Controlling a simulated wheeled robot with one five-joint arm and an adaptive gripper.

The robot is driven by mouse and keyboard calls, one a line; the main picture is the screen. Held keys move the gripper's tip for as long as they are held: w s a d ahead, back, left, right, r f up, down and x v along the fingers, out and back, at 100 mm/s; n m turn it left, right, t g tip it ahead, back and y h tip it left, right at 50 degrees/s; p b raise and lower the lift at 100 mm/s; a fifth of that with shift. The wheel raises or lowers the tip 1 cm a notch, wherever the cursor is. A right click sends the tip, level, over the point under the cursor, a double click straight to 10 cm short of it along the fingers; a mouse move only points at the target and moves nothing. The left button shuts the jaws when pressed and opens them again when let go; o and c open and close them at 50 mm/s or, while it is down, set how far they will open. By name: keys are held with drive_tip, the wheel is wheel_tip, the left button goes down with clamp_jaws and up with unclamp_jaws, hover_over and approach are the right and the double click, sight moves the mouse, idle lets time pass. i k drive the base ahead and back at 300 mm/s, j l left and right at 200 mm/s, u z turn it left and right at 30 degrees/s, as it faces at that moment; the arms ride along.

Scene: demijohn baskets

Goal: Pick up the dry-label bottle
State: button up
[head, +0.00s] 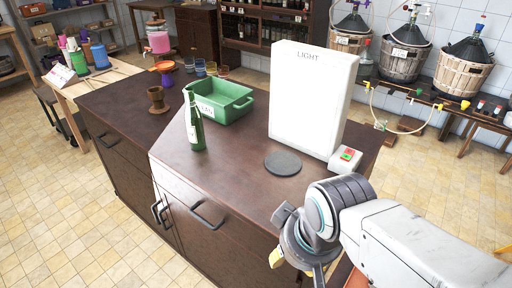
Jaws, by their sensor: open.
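A green glass bottle (195,125) with a pale label stands upright on the dark counter (215,175), just in front of the green tub. The writing on its label is too small to read. It is the only wine-type bottle standing on this counter. My gripper (298,268) is at the bottom of the view, in front of the counter's front edge, pointing down. It is to the right of the bottle and well apart from it. Its yellowish fingertips are apart, and no object shows between them.
A green tub (232,112) stands behind the bottle. A white box marked LIGHT (310,100), a dark disc (283,163) and a button box (346,160) are to the right. A brown cup (157,100) is at left. Demijohn baskets (403,64) stand at back right.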

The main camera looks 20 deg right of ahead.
sight(193, 116)
drive_tip(key=j+u, duration=0.15)
drive_tip(key=j, duration=0.45)
drive_tip(key=i+j+u, duration=0.15)
drive_tip(key=j, duration=0.45)
drive_tip(key=i+j+u, duration=0.15)
drive_tip(key=i, duration=0.25)
drive_tip(key=i+j+u, duration=0.15)
drive_tip(key=i+j, duration=0.15)
drive_tip(key=i, duration=0.15)
drive_tip(key=i+j+u, duration=0.15)
drive_tip(key=i, duration=0.3)
